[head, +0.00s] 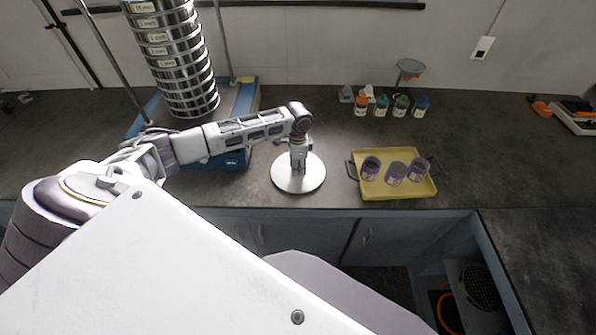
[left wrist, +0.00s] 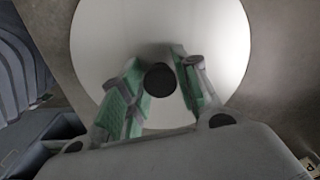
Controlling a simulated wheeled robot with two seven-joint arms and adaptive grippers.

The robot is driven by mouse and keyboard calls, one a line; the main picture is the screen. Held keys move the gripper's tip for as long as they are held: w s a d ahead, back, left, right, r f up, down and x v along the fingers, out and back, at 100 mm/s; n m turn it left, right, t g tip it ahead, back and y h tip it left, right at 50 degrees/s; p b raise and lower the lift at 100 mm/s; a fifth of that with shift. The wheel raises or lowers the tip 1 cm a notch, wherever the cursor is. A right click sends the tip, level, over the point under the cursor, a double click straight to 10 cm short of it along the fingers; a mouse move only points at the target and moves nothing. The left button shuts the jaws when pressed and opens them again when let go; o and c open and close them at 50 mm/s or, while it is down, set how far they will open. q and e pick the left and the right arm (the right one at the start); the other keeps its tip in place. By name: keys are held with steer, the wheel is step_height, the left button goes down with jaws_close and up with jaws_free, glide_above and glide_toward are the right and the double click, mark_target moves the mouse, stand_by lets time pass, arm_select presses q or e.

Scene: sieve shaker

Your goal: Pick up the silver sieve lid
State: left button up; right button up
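The silver sieve lid (head: 313,183) is a flat pale disc lying on the dark counter, in front of and to the right of the shaker. My left gripper (head: 298,168) points down over its middle. In the left wrist view the lid (left wrist: 225,45) fills the upper middle, with a round black knob (left wrist: 160,79) at its centre. The green-padded fingers of my left gripper (left wrist: 158,85) are apart, one on each side of the knob. I cannot tell whether the pads touch it. My right gripper is not seen in either view.
A tall sieve stack (head: 180,65) stands on the blue shaker base (head: 236,158) behind my left arm. A yellow tray (head: 398,191) with three purple-banded jars lies to the right. Small coloured bottles (head: 381,107) stand behind it. The counter's front edge is close to the lid.

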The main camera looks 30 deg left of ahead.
arm_select(q)
jaws_close()
steer(key=shift+r, duration=0.1)
steer(key=shift+r, duration=4.95)
